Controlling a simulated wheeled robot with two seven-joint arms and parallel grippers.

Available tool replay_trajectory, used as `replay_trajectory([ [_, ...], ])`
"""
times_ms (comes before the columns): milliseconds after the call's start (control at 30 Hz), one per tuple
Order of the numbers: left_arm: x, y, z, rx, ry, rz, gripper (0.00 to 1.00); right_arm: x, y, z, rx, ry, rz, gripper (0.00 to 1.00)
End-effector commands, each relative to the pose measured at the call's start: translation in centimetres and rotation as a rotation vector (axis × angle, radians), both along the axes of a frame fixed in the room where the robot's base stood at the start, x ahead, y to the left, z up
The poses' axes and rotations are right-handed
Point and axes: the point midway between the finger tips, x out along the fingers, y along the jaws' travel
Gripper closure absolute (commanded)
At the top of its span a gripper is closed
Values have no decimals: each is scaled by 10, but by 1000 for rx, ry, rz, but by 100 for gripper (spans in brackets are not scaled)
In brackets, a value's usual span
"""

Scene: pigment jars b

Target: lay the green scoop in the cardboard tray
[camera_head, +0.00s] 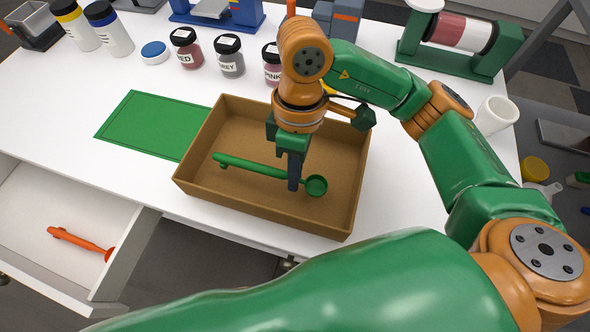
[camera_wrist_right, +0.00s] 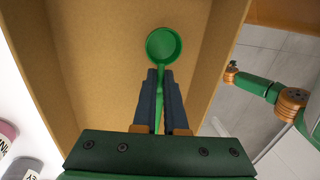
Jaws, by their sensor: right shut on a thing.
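The green scoop (camera_head: 250,167) is inside the cardboard tray (camera_head: 205,180), its round bowl (camera_head: 316,185) toward the right and its handle pointing left. My right gripper (camera_head: 294,186) reaches down into the tray and is shut on the scoop's handle near the bowl. In the right wrist view the scoop's bowl (camera_wrist_right: 163,46) shows just beyond the fingertips (camera_wrist_right: 160,74), over the brown tray floor (camera_wrist_right: 100,60). The scoop is low in the tray; I cannot tell whether it touches the floor. My left gripper is not identifiable in either view.
A green mat (camera_head: 150,125) lies left of the tray. Red (camera_head: 186,48), grey (camera_head: 229,55) and pink (camera_head: 272,64) pigment jars stand behind it. An open drawer (camera_head: 40,200) at the lower left holds an orange scoop (camera_head: 80,241). A white cup (camera_head: 497,115) stands at the right edge.

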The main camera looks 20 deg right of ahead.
Motion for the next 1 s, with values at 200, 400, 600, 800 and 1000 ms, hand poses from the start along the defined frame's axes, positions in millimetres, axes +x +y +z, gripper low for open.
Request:
replay_trajectory([
  [200,0,0,-3,0,0,0,45,0,0,-2,-1,-1,0,83],
  [400,0,0,-3,1,0,0,45,0,0,-2,-1,-1,0,61],
  [600,0,1,0,1,0,1,45,0,0,1,0,0,0,61],
  [800,0,1,20,2,0,1,45,4,-1,25,-1,-6,-3,61],
  [1000,0,1,25,2,0,1,45,14,-7,86,-1,-8,-5,61],
])
